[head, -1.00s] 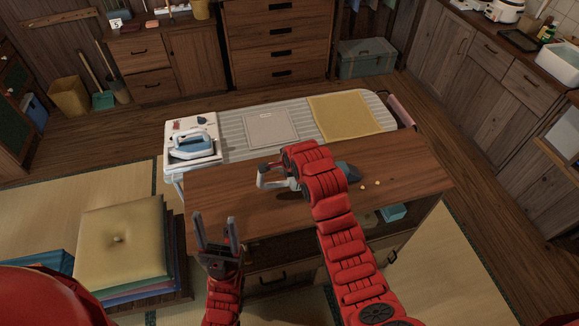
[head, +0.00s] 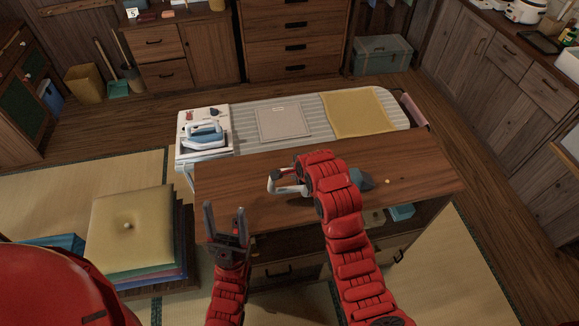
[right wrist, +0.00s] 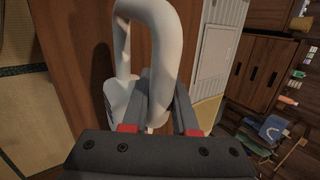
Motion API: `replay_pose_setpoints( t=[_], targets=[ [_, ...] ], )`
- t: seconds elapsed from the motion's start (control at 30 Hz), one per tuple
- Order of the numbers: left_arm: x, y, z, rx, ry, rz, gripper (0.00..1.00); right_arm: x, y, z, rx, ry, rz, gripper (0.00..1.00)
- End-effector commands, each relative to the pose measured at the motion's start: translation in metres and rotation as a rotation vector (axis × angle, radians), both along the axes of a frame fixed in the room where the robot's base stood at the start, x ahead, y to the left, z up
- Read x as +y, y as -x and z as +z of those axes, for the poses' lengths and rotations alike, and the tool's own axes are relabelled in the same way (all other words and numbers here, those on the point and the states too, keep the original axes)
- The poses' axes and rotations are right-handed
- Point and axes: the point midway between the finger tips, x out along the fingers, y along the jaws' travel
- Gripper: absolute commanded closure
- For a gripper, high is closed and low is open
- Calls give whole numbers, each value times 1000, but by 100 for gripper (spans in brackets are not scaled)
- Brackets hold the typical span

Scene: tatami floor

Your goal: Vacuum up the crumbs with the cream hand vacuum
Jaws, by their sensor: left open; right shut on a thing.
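The cream hand vacuum (head: 286,188) is on the wooden counter top, partly hidden behind my right arm. Its blue-grey nozzle (head: 363,179) points right in the head view. One small yellowish crumb (head: 387,181) shows just right of the nozzle. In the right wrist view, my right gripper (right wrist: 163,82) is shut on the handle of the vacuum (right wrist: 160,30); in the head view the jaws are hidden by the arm. My left gripper (head: 226,222) is open and empty, pointing up in front of the counter's left front edge.
An ironing board with a blue iron (head: 204,132), a grey panel (head: 284,122) and a yellow cloth (head: 357,115) lies behind the counter. Stacked cushions (head: 130,228) stand at the left. A teal box (head: 401,212) sits on the shelf below. The counter's right end (head: 430,170) is clear.

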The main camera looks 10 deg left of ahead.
Motion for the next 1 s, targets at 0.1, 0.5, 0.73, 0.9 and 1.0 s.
replay_pose_setpoints(
  t=[0.1,0.5,0.73,0.9,1.0],
  targets=[
    [0,0,2,0,0,0,38,-8,3,2,-3,-1,-2,100],
    [0,0,0,0,0,0,38,-35,-2,1,-3,-1,-2,100],
    [0,0,-2,0,0,0,38,-51,-9,1,-2,-1,-3,100],
    [0,0,-4,0,0,0,38,-62,-14,1,-2,0,-3,100],
    [0,0,-4,0,0,0,38,-69,-16,1,-2,0,-3,100]
  ],
)
